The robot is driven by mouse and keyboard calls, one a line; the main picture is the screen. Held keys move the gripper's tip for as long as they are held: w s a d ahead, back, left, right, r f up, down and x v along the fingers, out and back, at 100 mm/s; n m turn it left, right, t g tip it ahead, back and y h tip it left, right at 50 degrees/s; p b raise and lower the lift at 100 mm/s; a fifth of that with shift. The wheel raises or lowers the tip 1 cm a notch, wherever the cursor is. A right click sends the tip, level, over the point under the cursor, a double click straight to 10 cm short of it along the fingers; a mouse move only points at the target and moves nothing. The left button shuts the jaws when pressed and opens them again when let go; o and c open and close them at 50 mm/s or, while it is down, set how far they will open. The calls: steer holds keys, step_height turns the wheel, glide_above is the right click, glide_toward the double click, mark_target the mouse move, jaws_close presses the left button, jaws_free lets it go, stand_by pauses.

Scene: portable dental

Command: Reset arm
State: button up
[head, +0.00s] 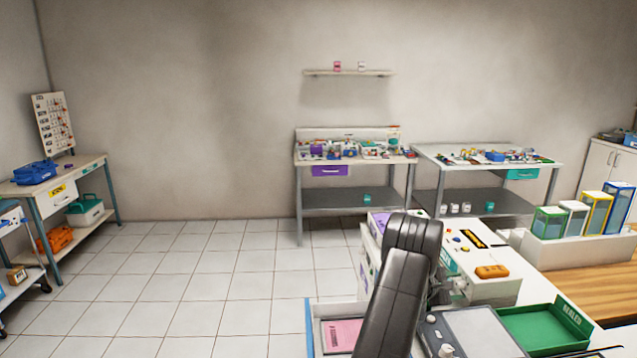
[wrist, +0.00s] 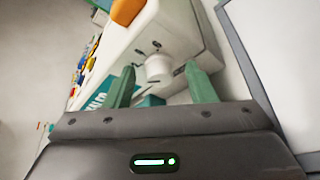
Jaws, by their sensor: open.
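My gripper (wrist: 161,88) shows in the wrist view with its two green fingers spread apart. Nothing is held between them. Beyond the fingertips is the side of a white unit (wrist: 178,32) with a short white cylindrical part on it. I cannot tell whether the fingers touch it. In the head view, the white unit (head: 490,292) stands on the bench at the right, with an orange item (head: 491,271) on top. A dark jointed link, apparently my arm, rises in front of it and hides part of it. The gripper itself is not clear there.
A green tray (head: 545,330), a grey panel (head: 472,335) and a pink card (head: 342,333) lie near the front. Several coloured clear bins (head: 597,213) stand at right. Cluttered tables (head: 312,156) line the back wall. The tiled floor at left is clear.

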steer(key=b+v, duration=0.4)
steer(key=v, duration=0.8)
steer(key=shift+a, duration=0.3)
steer(key=shift+s+r, duration=0.1)
